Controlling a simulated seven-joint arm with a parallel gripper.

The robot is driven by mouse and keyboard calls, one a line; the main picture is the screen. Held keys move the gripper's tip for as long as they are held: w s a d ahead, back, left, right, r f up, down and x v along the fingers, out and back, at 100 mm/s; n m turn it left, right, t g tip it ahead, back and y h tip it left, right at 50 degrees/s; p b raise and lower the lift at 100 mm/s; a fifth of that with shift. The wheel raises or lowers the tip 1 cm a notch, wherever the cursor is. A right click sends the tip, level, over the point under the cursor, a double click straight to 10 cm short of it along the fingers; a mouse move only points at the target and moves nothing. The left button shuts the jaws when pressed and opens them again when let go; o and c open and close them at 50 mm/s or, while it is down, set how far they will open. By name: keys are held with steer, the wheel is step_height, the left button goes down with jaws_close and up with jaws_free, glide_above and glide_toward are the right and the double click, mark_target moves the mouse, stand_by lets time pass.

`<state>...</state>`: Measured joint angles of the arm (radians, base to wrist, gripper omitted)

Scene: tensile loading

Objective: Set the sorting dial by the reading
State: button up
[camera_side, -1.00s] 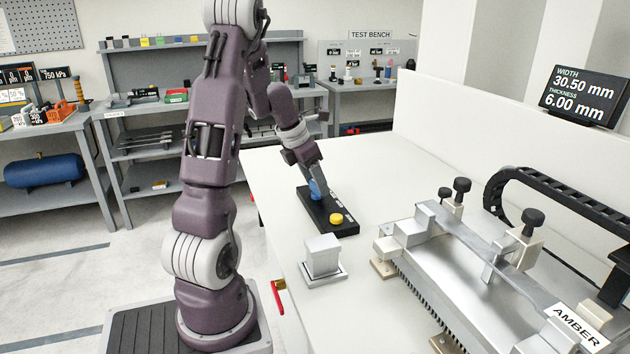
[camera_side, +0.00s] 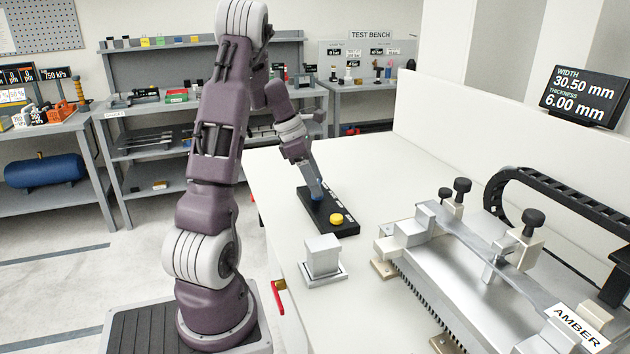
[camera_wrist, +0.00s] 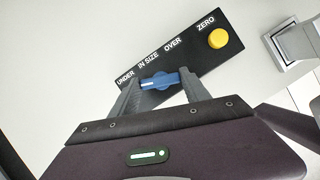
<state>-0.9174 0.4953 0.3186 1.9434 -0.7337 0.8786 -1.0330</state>
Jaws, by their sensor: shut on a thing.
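The blue sorting dial (camera_wrist: 160,80) sits on a black panel (camera_wrist: 192,62) marked UNDER, IN SIZE, OVER and ZERO. My gripper (camera_wrist: 163,88) is shut on the dial, with one finger at each end of its bar. The bar lies roughly left to right in the wrist view; I cannot tell clearly which label it points at. In the side view my gripper (camera_side: 317,188) reaches down onto the panel (camera_side: 328,215) and mostly hides the dial. The display (camera_side: 583,94) reads width 30.50 mm and thickness 6.00 mm.
A yellow button (camera_side: 337,219) stands on the panel by ZERO. A metal block (camera_side: 322,256) stands nearer the camera. A metal fixture (camera_side: 470,250) with black knobs and an AMBER label (camera_side: 577,327) fills the right. The white table behind the panel is clear.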

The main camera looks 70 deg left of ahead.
steer(key=m+h, duration=0.1)
steer(key=m, duration=0.1)
steer(key=m+g, duration=0.1)
steer(key=m, duration=0.2)
steer(key=shift+w+a+m+h, duration=0.2)
steer(key=shift+m+h, duration=0.1)
steer(key=shift+h, duration=0.1)
steer(key=m+g, duration=0.1)
steer(key=m, duration=0.2)
steer(key=m+g+h, duration=0.1)
steer(key=m, duration=0.2)
steer(key=shift+w, duration=0.1)
steer(key=m+g, duration=0.1)
steer(key=m, duration=0.2)
steer(key=m+g, duration=0.1)
steer(key=m, duration=0.2)
steer(key=shift+w+m+g, duration=0.15)
steer(key=shift+m+g, duration=0.15)
steer(key=shift+g, duration=0.1)
steer(key=m, duration=0.2)
steer(key=m+g+y, duration=0.1)
steer(key=m, duration=0.2)
steer(key=shift+w+d+g, duration=0.1)
steer(key=shift+g, duration=0.2)
steer(key=shift+m+y, duration=0.3)
steer(key=o, duration=1.4)
